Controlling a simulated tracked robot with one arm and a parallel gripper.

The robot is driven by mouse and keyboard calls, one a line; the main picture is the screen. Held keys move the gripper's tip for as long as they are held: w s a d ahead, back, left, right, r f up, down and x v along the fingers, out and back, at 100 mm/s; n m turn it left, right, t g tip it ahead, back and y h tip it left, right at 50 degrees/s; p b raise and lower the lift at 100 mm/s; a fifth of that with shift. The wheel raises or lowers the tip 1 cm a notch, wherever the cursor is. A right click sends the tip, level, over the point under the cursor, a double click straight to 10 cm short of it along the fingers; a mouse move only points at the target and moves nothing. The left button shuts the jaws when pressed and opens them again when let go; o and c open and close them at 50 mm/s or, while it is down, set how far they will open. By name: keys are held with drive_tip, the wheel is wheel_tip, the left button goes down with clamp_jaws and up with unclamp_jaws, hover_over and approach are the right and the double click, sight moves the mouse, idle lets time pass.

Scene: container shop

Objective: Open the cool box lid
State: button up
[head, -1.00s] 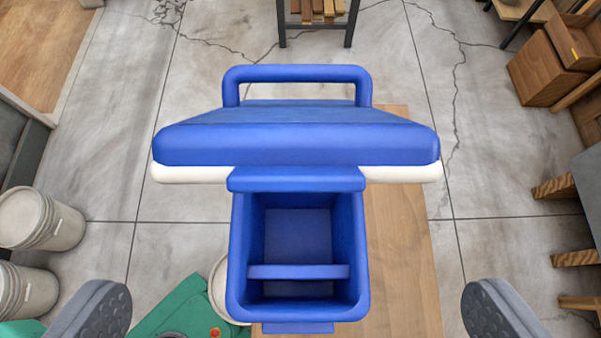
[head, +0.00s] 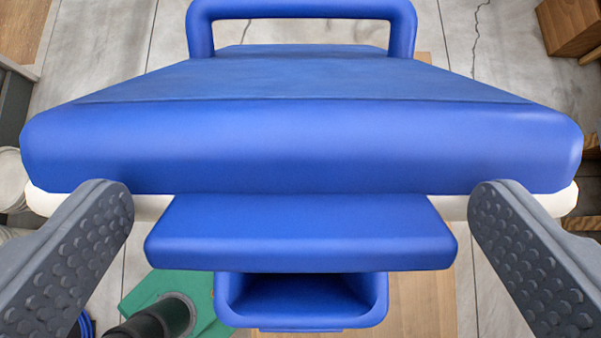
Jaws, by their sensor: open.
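The cool box's blue lid (head: 302,145) fills the middle of the head view, seen close. It appears shut, lying over a white part (head: 150,206) that shows as a strip beneath its front edge. A wide blue ledge (head: 300,235) sticks out at the front of the lid. A blue handle loop (head: 302,10) stands behind the lid. My gripper (head: 302,200) is open and empty. Its two grey fingers are spread wide, one to each side of the ledge, with a gap on both sides. I see no clear contact.
Below the ledge is an open blue bin-like part (head: 235,312), mostly hidden. A wooden surface (head: 418,300) lies under it. A green thing (head: 150,293) is at lower left. A wooden box (head: 572,38) stands at upper right. Concrete floor shows around.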

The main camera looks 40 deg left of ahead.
drive_tip(key=shift+w+a+f, duration=0.1)
drive_tip(key=c, duration=1)
drive_tip(key=shift+d, duration=0.2)
drive_tip(key=c, duration=0.3)
drive_tip(key=shift+a, duration=0.15)
drive_tip(key=shift+w+a+r, duration=0.15)
drive_tip(key=shift+w+r, duration=0.1)
